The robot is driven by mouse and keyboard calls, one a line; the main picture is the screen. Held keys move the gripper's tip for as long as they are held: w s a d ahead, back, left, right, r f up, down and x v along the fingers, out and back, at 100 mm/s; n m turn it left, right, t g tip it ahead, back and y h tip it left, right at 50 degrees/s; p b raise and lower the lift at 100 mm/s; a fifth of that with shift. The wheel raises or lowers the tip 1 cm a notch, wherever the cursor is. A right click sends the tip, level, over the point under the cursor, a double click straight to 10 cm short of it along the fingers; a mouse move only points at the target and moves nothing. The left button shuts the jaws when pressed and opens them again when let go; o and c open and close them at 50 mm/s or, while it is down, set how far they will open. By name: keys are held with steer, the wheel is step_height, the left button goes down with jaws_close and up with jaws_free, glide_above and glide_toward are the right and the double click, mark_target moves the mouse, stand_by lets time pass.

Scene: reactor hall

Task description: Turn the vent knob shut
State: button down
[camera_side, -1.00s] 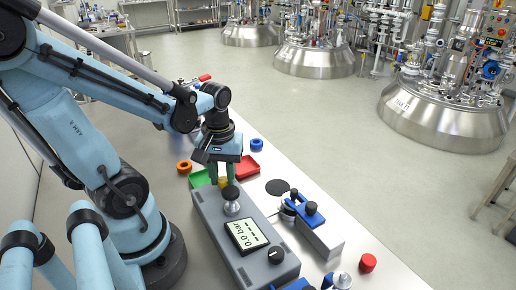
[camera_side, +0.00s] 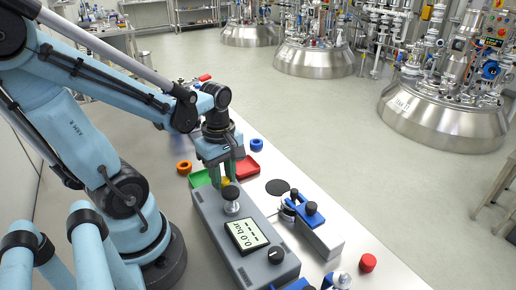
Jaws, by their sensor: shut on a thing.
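The grey box (camera_side: 210,212) lies on the bench with a display that reads 0.0 bar. A small yellow knob (camera_side: 226,181), which appears to be the vent knob, is at the box's far end, mostly hidden by my fingers and a black-topped silver fitting. My gripper (camera_side: 222,177) points straight down over that end and is shut on the yellow knob. The silver fitting (camera_side: 231,203) with its black top (camera_side: 231,192) stands just in front of the fingers. A black dial (camera_side: 276,256) sits at the near end of the box.
A green tray (camera_side: 199,178) and a red tray (camera_side: 246,168) lie close behind the gripper. Orange (camera_side: 184,167) and blue (camera_side: 256,144) rings lie near them. A blue-clamped grey block (camera_side: 318,232) and a red cap (camera_side: 368,262) are at the right.

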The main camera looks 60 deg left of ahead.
mark_target(224, 180)
steer(key=shift+n, duration=0.5)
steer(key=c, duration=0.8)
jaws_free()
steer(key=shift+r, duration=6.05)
steer(key=w+d+f+m+t, duration=0.1)
steer(key=w+d+m+t, duration=0.1)
steer(key=m, duration=0.5)
steer(key=w+d+f+m+t, duration=0.1)
steer(key=w+d+m+t, duration=0.1)
steer(key=m, duration=0.5)
steer(key=w+d+f+m+t, duration=0.2)
steer(key=w+d+m+t, duration=0.1)
steer(key=m, duration=0.4)
steer(key=shift+w+d, duration=0.45)
steer(key=shift+w, duration=0.05)
